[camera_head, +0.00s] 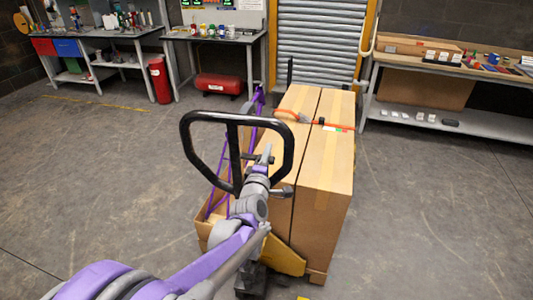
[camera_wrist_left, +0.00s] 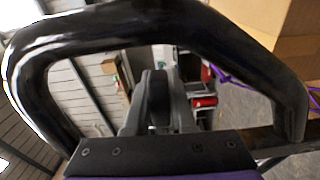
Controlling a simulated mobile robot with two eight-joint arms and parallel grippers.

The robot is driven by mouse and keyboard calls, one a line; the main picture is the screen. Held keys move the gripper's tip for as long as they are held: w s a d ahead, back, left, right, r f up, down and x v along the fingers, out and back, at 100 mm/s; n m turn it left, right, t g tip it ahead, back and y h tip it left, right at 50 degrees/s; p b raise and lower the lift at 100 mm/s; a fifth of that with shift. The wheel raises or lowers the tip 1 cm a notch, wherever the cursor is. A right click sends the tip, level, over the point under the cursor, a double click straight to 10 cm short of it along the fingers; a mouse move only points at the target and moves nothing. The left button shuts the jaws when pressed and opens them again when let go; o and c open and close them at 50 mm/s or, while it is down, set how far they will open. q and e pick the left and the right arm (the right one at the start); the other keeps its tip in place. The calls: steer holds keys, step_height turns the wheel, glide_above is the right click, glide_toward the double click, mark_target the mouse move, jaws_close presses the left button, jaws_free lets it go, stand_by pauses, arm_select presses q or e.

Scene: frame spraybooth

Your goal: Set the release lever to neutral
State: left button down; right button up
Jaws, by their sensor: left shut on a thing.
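The pallet truck's black loop handle (camera_head: 188,140) stands upright in the middle of the head view. In the left wrist view the black loop (camera_wrist_left: 150,22) frames the picture. My left gripper (camera_head: 264,160) is at the handle's lower right side, inside or just in front of the loop. In the left wrist view its grey fingers (camera_wrist_left: 155,105) are shut on the dark release lever (camera_wrist_left: 157,90). The lever's exact position is hard to tell, and in the head view it is largely hidden by my gripper and wrist. My right gripper is not in view.
Tall cardboard boxes (camera_head: 326,165) stand on the pallet behind the handle, with purple frames (camera_head: 254,106) beside them. A yellow truck part (camera_head: 285,256) shows low down. Workbenches (camera_head: 215,38) line the back, with a red extinguisher (camera_head: 160,80). The floor either side is clear.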

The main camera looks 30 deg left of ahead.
arm_select(q)
steer(key=shift+r+n, duration=0.15)
steer(key=shift+n, duration=0.15)
steer(key=c, duration=0.8)
jaws_free()
steer(key=shift+o, duration=0.2)
steer(key=shift+s, duration=0.1)
steer(key=v, duration=1)
steer(key=shift+s+d+b, duration=0.15)
steer(key=shift+s+b, duration=0.15)
steer(key=shift+b, duration=0.1)
steer(key=s+d+f+m+g+h, duration=0.6)
steer(key=s+d+f+m, duration=0.2)
steer(key=d+m, duration=0.5)
steer(key=s+f+m+g, duration=0.5)
steer(key=s+f+m, duration=0.2)
steer(key=s, duration=0.5)
steer(key=shift+s+m+g+p, duration=0.35)
steer(key=shift+m+g+p, duration=0.1)
steer(key=shift+m, duration=0.45)
